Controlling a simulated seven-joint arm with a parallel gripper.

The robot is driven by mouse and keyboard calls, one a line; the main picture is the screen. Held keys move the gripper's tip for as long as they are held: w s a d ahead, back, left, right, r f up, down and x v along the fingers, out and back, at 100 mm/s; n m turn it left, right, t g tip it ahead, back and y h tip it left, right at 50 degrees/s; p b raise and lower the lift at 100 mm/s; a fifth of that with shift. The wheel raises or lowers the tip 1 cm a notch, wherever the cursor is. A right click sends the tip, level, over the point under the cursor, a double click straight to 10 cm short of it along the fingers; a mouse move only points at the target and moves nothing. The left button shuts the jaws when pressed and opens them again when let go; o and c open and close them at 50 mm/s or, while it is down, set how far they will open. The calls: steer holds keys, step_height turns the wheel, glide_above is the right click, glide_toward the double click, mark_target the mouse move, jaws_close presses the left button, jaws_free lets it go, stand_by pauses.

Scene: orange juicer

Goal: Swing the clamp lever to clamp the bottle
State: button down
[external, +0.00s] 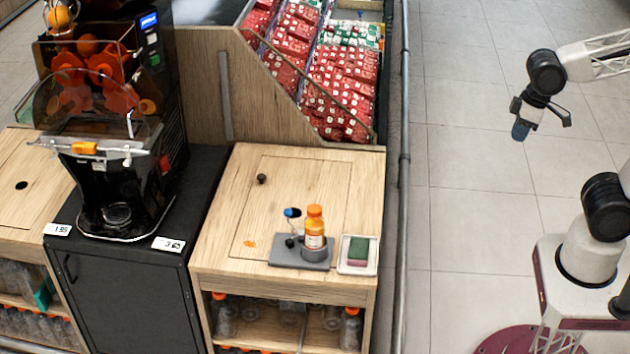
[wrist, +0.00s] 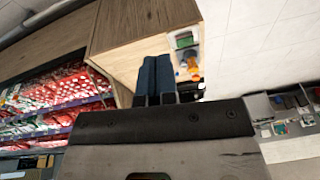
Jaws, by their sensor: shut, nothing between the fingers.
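The bottle (external: 314,228), orange at the top with a pale label, stands upright on a grey clamp base (external: 285,258) near the front of the wooden counter. The clamp lever (external: 292,213), with a blue and black end, rises just left of the bottle; whether it touches the bottle I cannot tell. My gripper (external: 521,130) is shut and empty, far to the right of the counter over the tiled floor. In the wrist view its dark blue fingers (wrist: 154,76) lie side by side. Orange bits beside them there are partly hidden.
A green and pink sponge (external: 358,250) lies in a white tray right of the base. An orange juicer (external: 110,120) stands at left. A grey rail (external: 404,180) runs between counter and my arm. Shelves (external: 285,315) below hold bottles. The back of the countertop is mostly clear.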

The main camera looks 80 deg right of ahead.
steer(key=w+d+f+m+y, duration=0.15)
steer(key=w+m, duration=0.25)
steer(key=w, duration=0.5)
steer(key=w+f+m+y, duration=0.1)
steer(key=w+f+m, duration=0.25)
steer(key=w, duration=0.65)
steer(key=w+d+f+m+y, duration=0.15)
steer(key=w+m, duration=0.25)
steer(key=w, duration=0.5)
steer(key=w+d+f+m+t+y, duration=0.1)
steer(key=w+d+f+m, duration=0.4)
steer(key=w+f, duration=0.4)
steer(key=w+d+f+m+t+y, duration=0.1)
steer(key=w+d+f+m, duration=0.5)
steer(key=w, duration=0.8)
step_height(320, 180, down, 4)
steer(key=shift+d+f+m+t, duration=0.2)
steer(key=shift+f+m+t, duration=0.1)
steer(key=shift+m, duration=0.65)
steer(key=x, duration=1)
steer(key=shift+a, duration=0.1)
steer(key=shift+w+a+f, duration=0.1)
steer(key=shift+w+a, duration=0.5)
steer(key=shift+a, duration=0.25)
steer(key=shift+w+a+f, duration=0.1)
steer(key=shift+w+a, duration=0.45)
steer(key=shift+a, duration=0.1)
